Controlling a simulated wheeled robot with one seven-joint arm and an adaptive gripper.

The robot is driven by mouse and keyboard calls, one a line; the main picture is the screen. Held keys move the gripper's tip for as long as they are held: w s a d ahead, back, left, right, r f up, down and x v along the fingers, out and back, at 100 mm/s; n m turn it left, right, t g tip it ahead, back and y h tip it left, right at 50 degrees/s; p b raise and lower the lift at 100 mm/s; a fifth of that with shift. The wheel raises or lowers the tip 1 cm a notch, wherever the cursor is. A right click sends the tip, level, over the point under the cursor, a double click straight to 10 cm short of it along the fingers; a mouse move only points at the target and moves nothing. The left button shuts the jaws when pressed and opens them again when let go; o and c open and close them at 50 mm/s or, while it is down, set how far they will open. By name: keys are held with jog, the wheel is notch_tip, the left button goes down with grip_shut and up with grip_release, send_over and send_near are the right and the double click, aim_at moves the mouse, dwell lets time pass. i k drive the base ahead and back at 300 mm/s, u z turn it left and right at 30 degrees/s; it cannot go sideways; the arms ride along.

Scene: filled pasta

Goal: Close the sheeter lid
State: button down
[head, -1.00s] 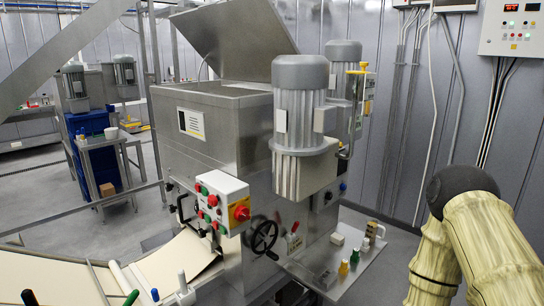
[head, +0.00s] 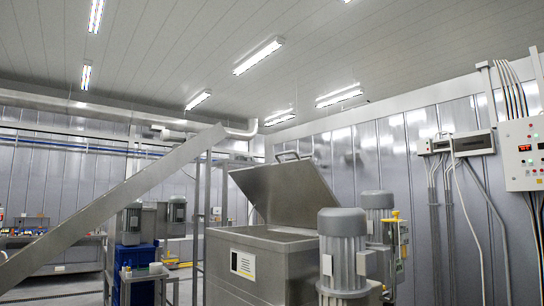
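The sheeter lid (head: 288,194) is a flat grey metal panel standing tilted open above the hopper of the sheeter (head: 262,268). A bar handle (head: 287,156) sits at the lid's upper edge. The hopper opening shows below the lid. The lower part of the sheeter is outside the picture. My gripper is not in view.
Two grey motors, a near one (head: 343,245) and one behind it (head: 377,212), stand to the right of the hopper. A sloped metal beam (head: 120,210) crosses the left side. A control box (head: 523,153) hangs on the right wall.

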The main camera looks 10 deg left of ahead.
aim_at(291, 193)
jog(key=u, duration=0.35)
jog(key=i, duration=0.95)
jog(key=u, duration=0.1)
